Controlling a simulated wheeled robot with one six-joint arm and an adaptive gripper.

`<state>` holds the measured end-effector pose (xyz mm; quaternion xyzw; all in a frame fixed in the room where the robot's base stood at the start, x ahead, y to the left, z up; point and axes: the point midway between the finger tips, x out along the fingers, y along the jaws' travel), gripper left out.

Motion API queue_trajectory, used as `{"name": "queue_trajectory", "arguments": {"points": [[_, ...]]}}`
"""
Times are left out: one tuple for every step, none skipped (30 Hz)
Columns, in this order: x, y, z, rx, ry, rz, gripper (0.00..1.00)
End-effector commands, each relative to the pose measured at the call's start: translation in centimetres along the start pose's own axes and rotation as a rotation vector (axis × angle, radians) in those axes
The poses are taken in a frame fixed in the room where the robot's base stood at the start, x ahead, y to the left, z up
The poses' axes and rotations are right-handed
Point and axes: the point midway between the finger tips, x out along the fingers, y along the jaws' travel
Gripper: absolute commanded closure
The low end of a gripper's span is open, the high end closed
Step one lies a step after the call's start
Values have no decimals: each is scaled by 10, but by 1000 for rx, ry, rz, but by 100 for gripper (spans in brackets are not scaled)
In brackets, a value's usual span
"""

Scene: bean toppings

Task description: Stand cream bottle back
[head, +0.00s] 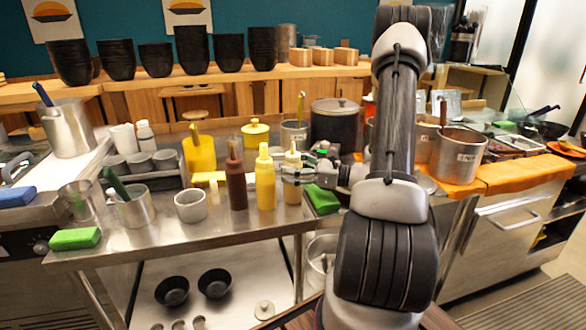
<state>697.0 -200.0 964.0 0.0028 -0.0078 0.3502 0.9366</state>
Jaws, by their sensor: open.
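The cream bottle (292,178) stands upright on the steel counter, at the right end of a row of squeeze bottles. My gripper (292,174) is at the cream bottle from the right, with its fingers at the bottle's upper body. The fingers are open; whether they touch the bottle is too small to tell. A yellow squeeze bottle (265,180) stands just left of the cream bottle, and a brown squeeze bottle (237,182) stands left of that one. Part of the cream bottle's body is hidden behind the gripper.
A green sponge (322,199) lies right of the cream bottle, close to the gripper. A white cup (190,206) and a steel pot (134,208) stand to the left. A dark lidded pot (336,122) stands behind.

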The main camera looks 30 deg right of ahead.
Motion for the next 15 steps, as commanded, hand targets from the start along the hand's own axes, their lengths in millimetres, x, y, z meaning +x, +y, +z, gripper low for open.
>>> {"name": "queue_trajectory", "arguments": {"points": [[0, 0, 0, 0, 0, 0, 29], [0, 0, 0, 0, 0, 0, 29], [0, 0, 1, -1, 0, 0, 29], [0, 0, 2, -1, 0, 0, 29], [-1, 0, 3, -2, 0, -1, 29], [-5, 0, 3, -1, 0, -2, 29], [-9, -1, 3, -1, 0, -3, 29], [-14, -1, 3, -1, 0, -4, 29], [-21, -1, 3, -1, 0, -4, 29], [-28, -1, 3, 0, 0, -5, 29], [-35, -1, 2, -1, 1, -5, 29], [-44, -2, 2, -1, 1, -6, 29], [-51, -1, 2, 0, 0, -5, 29], [-58, -1, 3, -1, 0, -6, 29], [-68, -1, 3, -1, 0, -5, 29]]}}
